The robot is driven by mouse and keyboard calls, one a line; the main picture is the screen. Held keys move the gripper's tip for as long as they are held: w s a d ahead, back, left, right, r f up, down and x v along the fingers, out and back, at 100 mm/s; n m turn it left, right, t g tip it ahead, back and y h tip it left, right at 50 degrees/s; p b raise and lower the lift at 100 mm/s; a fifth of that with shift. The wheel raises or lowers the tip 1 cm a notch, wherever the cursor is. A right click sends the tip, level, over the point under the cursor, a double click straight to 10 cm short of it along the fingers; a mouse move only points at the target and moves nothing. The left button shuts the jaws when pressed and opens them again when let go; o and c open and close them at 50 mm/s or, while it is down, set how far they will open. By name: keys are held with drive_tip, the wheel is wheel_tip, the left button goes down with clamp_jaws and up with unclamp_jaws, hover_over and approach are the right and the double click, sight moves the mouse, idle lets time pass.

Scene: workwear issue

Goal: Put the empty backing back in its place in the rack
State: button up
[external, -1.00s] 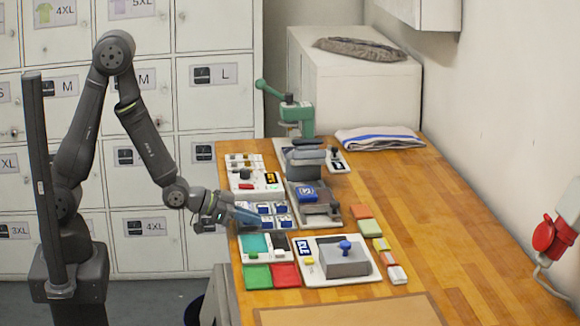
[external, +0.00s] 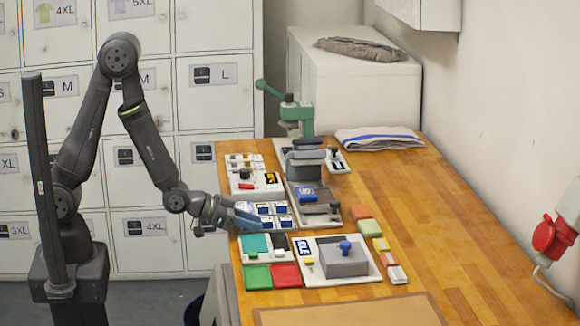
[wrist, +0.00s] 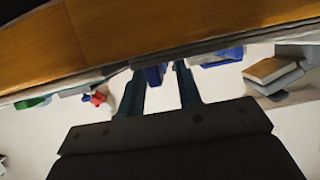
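The rack (external: 291,225) appears to be the white holder with several blue-and-white pieces at the left edge of the table. My gripper (external: 257,219) reaches in from the left, nearly level, with its blue-grey fingers at the rack's near left side. In the wrist view, the two fingers of my gripper (wrist: 160,82) stand apart, with pale background visible between them. A blue piece (wrist: 155,75) shows beyond them, close to the left finger. I see nothing clearly clamped. I cannot tell which piece is the empty backing.
Teal, green and red trays (external: 286,275) lie in front of the rack. A white board with a grey block (external: 344,262) sits to their right. A green press (external: 298,118) stands behind. The right side of the wooden table (external: 440,220) is clear.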

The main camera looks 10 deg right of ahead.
drive_tip(key=shift+r, duration=0.5)
drive_tip(key=v, duration=1.2)
drive_tip(key=x, duration=1.1)
drive_tip(key=shift+d+f, duration=0.15)
drive_tip(key=shift+d, duration=0.2)
drive_tip(key=shift+d+f, duration=0.1)
drive_tip(key=shift+f, duration=0.45)
drive_tip(key=shift+r, duration=0.1)
